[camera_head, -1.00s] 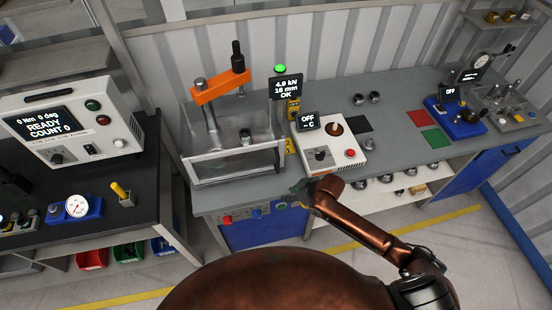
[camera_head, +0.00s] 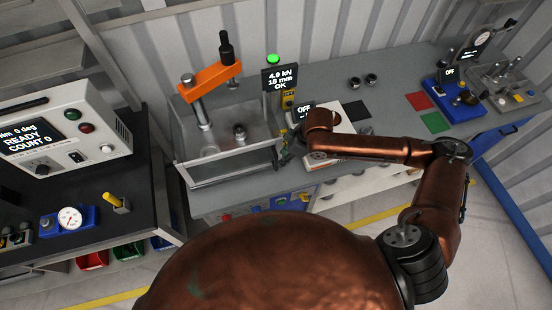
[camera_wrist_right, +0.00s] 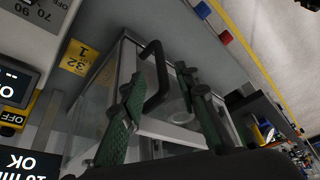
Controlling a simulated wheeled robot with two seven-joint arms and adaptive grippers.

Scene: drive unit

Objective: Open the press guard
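The press (camera_head: 208,78) has an orange head, a black-topped column and a display reading "4.9 kN 16 mm OK". Its clear guard (camera_head: 225,163) with a pale frame stands around the front of the work area. My right gripper (camera_head: 289,148) is at the guard's right front corner, small and dark in the head view. In the right wrist view its two green fingers (camera_wrist_right: 168,95) are apart, and a black bar handle (camera_wrist_right: 155,78) on the guard shows between and beyond them. I cannot tell whether the fingers touch it. My left gripper is not in view.
A control box (camera_head: 325,118) with an "OFF" display stands close right of the press, partly behind my right arm. A yellow-black post (camera_head: 288,100) rises beside the guard. A READY/COUNT unit (camera_head: 62,140) stands on the left bench. Bench top near the red and green mats (camera_head: 434,121) is fairly clear.

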